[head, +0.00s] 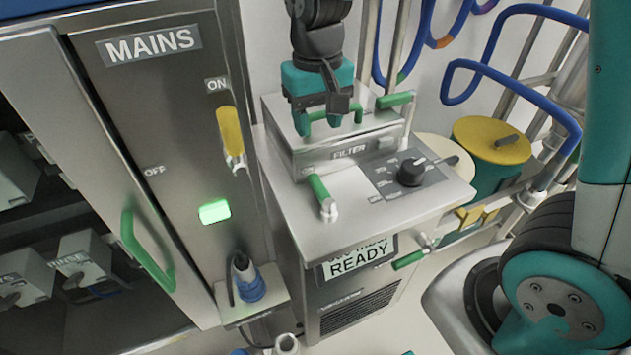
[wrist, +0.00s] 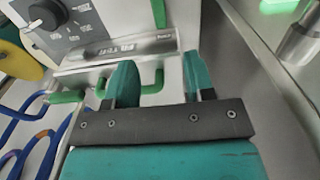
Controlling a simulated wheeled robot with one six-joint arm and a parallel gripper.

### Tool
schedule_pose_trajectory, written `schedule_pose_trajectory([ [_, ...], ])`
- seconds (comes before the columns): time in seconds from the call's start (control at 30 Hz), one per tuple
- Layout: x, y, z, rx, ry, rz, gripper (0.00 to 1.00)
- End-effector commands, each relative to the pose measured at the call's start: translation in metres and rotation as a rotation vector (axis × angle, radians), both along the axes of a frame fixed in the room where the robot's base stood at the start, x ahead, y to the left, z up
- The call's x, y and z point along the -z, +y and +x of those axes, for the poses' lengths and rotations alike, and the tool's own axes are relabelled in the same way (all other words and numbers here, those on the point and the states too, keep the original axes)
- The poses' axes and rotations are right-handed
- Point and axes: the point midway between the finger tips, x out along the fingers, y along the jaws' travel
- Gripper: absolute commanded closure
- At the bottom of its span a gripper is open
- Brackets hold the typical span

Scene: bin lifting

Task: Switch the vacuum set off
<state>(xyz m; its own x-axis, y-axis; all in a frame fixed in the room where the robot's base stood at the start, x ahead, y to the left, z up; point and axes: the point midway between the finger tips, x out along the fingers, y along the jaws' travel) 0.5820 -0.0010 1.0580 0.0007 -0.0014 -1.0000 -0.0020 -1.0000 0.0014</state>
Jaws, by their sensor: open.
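The vacuum set is a grey metal cabinet (head: 345,222) with a display (head: 357,260) reading "READY". A black rotary knob (head: 411,172) sits on a dark panel on its top; it also shows at the upper left of the wrist view (wrist: 45,14). A box labelled FILTER (head: 348,153) stands on the cabinet behind the knob. My gripper (head: 318,112) is open over this box, left of and behind the knob. In the wrist view a green handle (wrist: 151,84) shows between its fingers (wrist: 160,68); I cannot tell whether they touch it.
The MAINS cabinet (head: 165,110) stands at left, its yellow lever (head: 230,130) near ON and a green light (head: 214,211) lit. A green-gripped lever (head: 321,190) stands at the cabinet's front left. Yellow-lidded drum (head: 490,138) and blue hoses (head: 510,70) crowd the right.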

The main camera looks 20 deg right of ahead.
Motion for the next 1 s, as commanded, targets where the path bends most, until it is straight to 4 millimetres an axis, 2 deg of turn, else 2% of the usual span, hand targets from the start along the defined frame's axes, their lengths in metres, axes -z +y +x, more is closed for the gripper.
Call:
schedule_pose_trajectory([
  [0.4, 0.097, -0.002, -0.002, 0.001, 0.007, -0.001, 0.51],
  [0.6, 0.132, -0.001, -0.002, 0.0, 0.005, 0.0, 0.51],
  [0.8, 0.149, -0.001, -0.001, -0.002, 0.002, 0.001, 0.51],
  [1.0, 0.152, 0.0, -0.001, -0.002, 0.0, 0.002, 0.51],
])
